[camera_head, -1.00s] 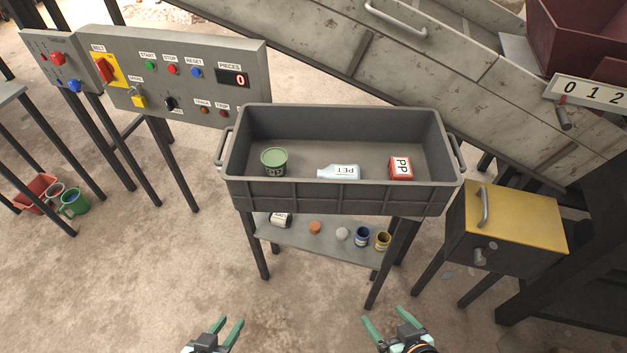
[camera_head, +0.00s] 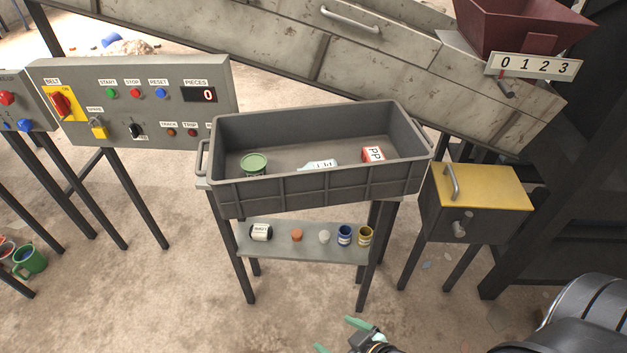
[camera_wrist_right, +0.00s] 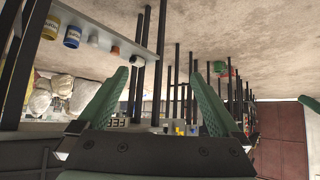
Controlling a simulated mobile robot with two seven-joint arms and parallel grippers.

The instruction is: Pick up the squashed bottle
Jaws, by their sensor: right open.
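The squashed bottle (camera_head: 319,166) is pale and flattened with a white PET label. It lies in the grey bin (camera_head: 318,187), partly hidden by the front wall. In the bin, a green tub (camera_head: 253,164) stands to its left and a red PP box (camera_head: 373,154) lies to its right. My right gripper (camera_head: 334,335) is at the bottom of the head view, low in front of the bin and well apart from the bottle. In the right wrist view its green fingers (camera_wrist_right: 168,100) are spread with nothing between them. My left gripper is out of view.
A shelf (camera_head: 285,243) under the bin holds several small jars and lumps. A control panel (camera_head: 150,95) stands left, and a yellow-topped box (camera_head: 485,190) with handles stands right. A conveyor chute (camera_head: 400,75) runs behind the bin. The floor in front is clear.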

